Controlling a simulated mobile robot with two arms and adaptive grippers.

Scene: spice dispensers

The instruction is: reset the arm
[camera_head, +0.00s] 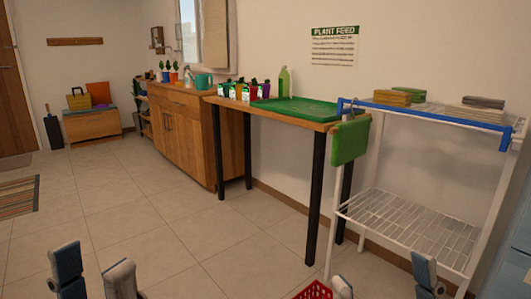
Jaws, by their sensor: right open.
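My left gripper (93,272) is at the bottom left of the head view. Its two grey-blue fingers point up and stand apart, with nothing between them, over the tiled floor. My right gripper (382,279) is at the bottom right. Its fingers are spread wide and empty, in front of the white wire rack (405,222). Both arms behind the fingers are out of the picture.
A wooden table (268,115) with black legs holds a green tray (305,110), several small dispensers (237,91) and a green bottle (284,82). A red basket (313,290) is beside my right gripper. Open floor (170,225) lies at the left.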

